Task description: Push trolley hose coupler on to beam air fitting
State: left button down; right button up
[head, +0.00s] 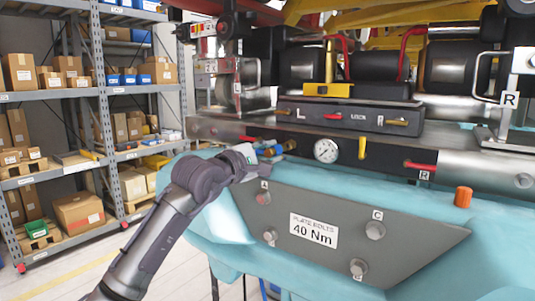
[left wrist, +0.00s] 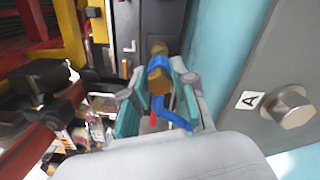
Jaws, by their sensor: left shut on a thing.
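My left gripper (head: 262,160) reaches in from the left to the front of the beam (head: 225,127). In the left wrist view my left gripper (left wrist: 160,100) has its two grey and teal fingers on both sides of a blue and brass hose coupler (left wrist: 158,78), shut on it. A blue hose bends down to the right from the coupler. A smaller brass piece (left wrist: 158,48), seemingly the air fitting, lines up just beyond the coupler. I cannot tell whether the two are joined. In the head view a brass end (head: 289,146) shows beside the gripper. My right gripper is not in view.
A pressure gauge (head: 326,150) and a yellow handle (head: 362,148) sit right of the gripper on the beam. Below is a grey bolted plate (head: 400,240) on a light blue body. Bolt A (left wrist: 290,107) is close in the wrist view. Shelves (head: 55,95) stand at left.

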pick_arm(q)
jog(key=shift+x, duration=0.85)
dwell(0.3)
jog(key=shift+r, duration=0.1)
jog(key=c, duration=1.2)
grip_release()
jog(key=o, duration=0.4)
jog(key=shift+w+d, duration=0.1)
jog(key=shift+d, duration=0.05)
jog(key=shift+c, duration=0.2)
